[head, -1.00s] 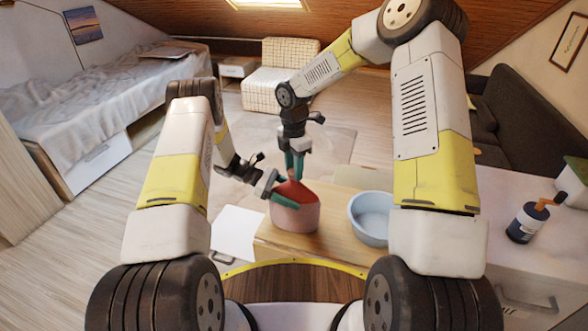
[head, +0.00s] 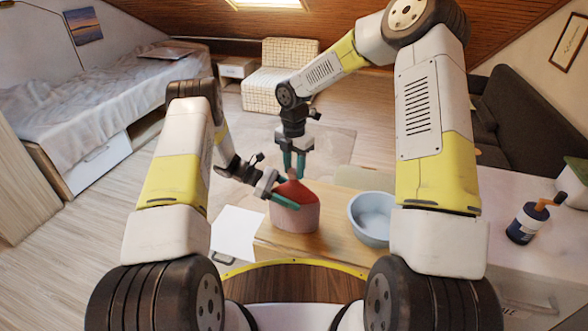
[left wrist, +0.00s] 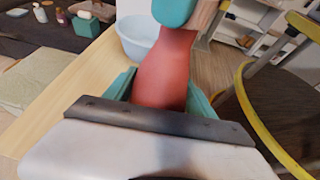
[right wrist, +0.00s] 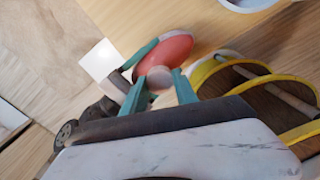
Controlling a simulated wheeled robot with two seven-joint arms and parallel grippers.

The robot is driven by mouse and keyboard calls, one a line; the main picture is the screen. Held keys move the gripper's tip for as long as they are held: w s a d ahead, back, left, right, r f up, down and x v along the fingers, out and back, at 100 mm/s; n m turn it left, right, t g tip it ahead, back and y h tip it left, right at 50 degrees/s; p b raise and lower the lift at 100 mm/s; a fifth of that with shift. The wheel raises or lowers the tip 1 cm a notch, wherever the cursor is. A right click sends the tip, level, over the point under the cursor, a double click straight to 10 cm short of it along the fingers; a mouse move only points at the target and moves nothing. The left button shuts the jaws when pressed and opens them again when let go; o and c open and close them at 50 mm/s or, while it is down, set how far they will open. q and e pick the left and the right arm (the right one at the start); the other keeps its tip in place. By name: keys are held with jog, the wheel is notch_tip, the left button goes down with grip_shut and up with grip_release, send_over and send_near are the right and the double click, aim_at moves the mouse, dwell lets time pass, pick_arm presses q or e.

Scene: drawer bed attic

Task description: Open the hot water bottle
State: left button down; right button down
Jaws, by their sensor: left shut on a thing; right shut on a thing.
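The hot water bottle (head: 297,214), with a red upper part and a pink lower part, stands on the wooden table. My left gripper (head: 283,198) is shut on its red upper body from the left; the left wrist view shows the red body (left wrist: 165,70) between the teal fingers. My right gripper (head: 294,170) points down at the bottle's top. In the right wrist view it is shut on a small pale pink round cap (right wrist: 160,80), with the bottle (right wrist: 165,50) behind. I cannot tell whether the cap still touches the neck.
A light blue basin (head: 371,218) stands on the wooden table (head: 335,240), right of the bottle. A dark pump bottle (head: 525,222) stands on the white cabinet at the far right. A white sheet-like patch (head: 238,228) lies left of the table.

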aim_at(294, 170)
jog(key=shift+r, duration=0.95)
jog(key=shift+r, duration=0.1)
jog(key=shift+r, duration=1.95)
pick_arm(q)
jog(key=shift+c, duration=1.2)
grip_release()
